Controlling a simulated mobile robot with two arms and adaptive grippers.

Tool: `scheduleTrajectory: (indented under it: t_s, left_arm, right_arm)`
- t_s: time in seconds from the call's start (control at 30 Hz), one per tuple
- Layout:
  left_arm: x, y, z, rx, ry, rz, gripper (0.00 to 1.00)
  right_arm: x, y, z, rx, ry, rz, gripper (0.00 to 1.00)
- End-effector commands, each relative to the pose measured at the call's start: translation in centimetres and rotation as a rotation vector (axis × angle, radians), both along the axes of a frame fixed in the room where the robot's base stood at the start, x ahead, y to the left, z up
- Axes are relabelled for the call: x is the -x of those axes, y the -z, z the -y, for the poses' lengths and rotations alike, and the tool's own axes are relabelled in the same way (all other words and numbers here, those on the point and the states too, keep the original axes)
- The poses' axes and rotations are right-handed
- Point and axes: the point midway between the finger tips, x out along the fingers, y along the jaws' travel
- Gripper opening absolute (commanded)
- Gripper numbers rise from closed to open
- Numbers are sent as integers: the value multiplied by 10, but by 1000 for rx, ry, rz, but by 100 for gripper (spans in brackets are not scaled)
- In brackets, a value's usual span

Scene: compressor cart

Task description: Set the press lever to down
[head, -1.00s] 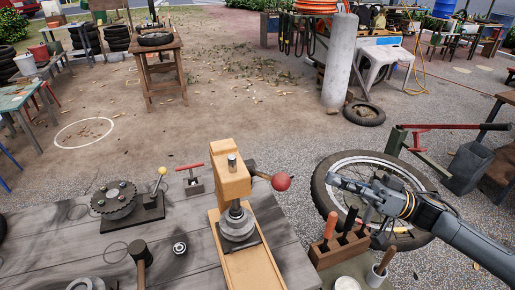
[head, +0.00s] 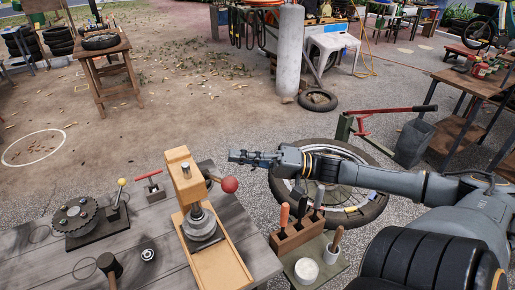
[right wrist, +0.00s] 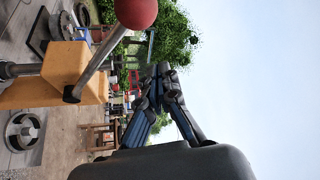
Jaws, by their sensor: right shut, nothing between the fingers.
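The press is a yellow-orange wooden frame (head: 183,177) on a wooden base, with a metal ram and round plate (head: 201,226) in front. Its lever is a short metal rod ending in a red ball (head: 230,184), pointing right and roughly level from the press head. In the right wrist view the red ball (right wrist: 136,10) and the wooden head (right wrist: 70,72) are close, at the upper left. My right gripper (head: 236,156) is shut and empty, behind and above the red ball and apart from it. It also shows in the right wrist view (right wrist: 160,72). My left gripper is not in view.
On the grey plank bench are a toothed disc fixture with a yellow-knobbed lever (head: 122,184), a red-handled clamp (head: 148,176) and a mallet (head: 110,266). A wooden tool rack (head: 298,232) stands right of the press. A wheel (head: 345,205) lies beyond it.

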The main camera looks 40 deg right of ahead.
Motion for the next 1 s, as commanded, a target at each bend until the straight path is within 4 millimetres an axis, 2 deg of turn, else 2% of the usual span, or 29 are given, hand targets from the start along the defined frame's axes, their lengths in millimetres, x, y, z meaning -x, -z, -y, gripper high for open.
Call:
scheduleTrajectory:
  t_s: [0.17, 0.27, 0.53, 1.0]
  left_arm:
    - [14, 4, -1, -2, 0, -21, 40]
    - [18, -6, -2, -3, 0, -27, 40]
    - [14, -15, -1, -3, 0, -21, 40]
    - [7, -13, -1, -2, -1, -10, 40]
  right_arm:
    - [-12, -5, -14, 0, -1, 4, 0]
    - [1, 0, -18, -3, 1, -6, 0]
    - [20, 11, -28, 1, 0, -1, 0]
    - [25, 18, -29, 5, 0, 19, 0]
